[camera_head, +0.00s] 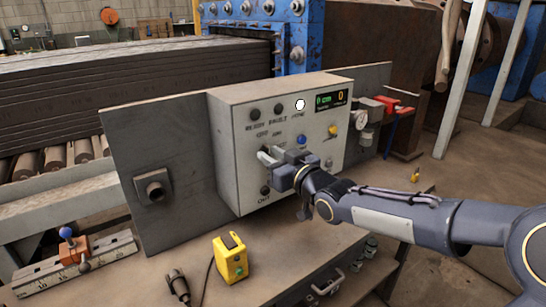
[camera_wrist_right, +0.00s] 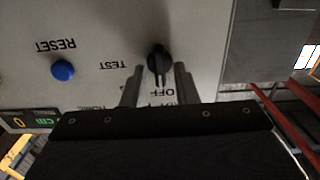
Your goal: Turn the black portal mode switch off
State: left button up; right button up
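The black portal mode switch (camera_wrist_right: 158,62) is a small knob on the grey control panel (camera_head: 233,135). In the right wrist view its narrow grip runs roughly up and down the picture, with its lower end towards the OFF lettering. TEST lettering is beside it. My right gripper (camera_wrist_right: 160,78) has one finger on each side of the knob, with narrow gaps showing; it looks open around it. In the head view my right gripper (camera_head: 268,155) is at the panel front and hides the switch. My left gripper is not in view.
A blue reset button (camera_head: 301,141) and a yellow switch (camera_head: 333,131) are right of the gripper. A display (camera_head: 331,101) and round lamps are above.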

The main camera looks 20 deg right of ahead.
jog(key=shift+o, duration=0.4)
jog(key=shift+s+d, duration=0.2)
jog(key=shift+s, duration=0.15)
jog(key=v, duration=0.7)
jog(key=shift+p, duration=0.3)
jog(key=s+d+f+m+g+h+p, duration=0.2)
jog(key=s+f+m+g+h, duration=0.15)
jog(key=s, duration=0.65)
jog(key=s+d+f+m+g+h+p, duration=0.25)
jog(key=s+f+g, duration=0.25)
jog(key=s, duration=0.5)
jog(key=s+a+f+g+y, duration=0.2)
jog(key=s+a+f+y, duration=0.1)
jog(key=s, duration=0.5)
jog(key=shift+a+g+y+p, duration=0.3)
jog(key=shift+a+g, duration=0.05)
jog(key=shift+a, duration=0.15)
jog(key=shift+f, duration=0.1)
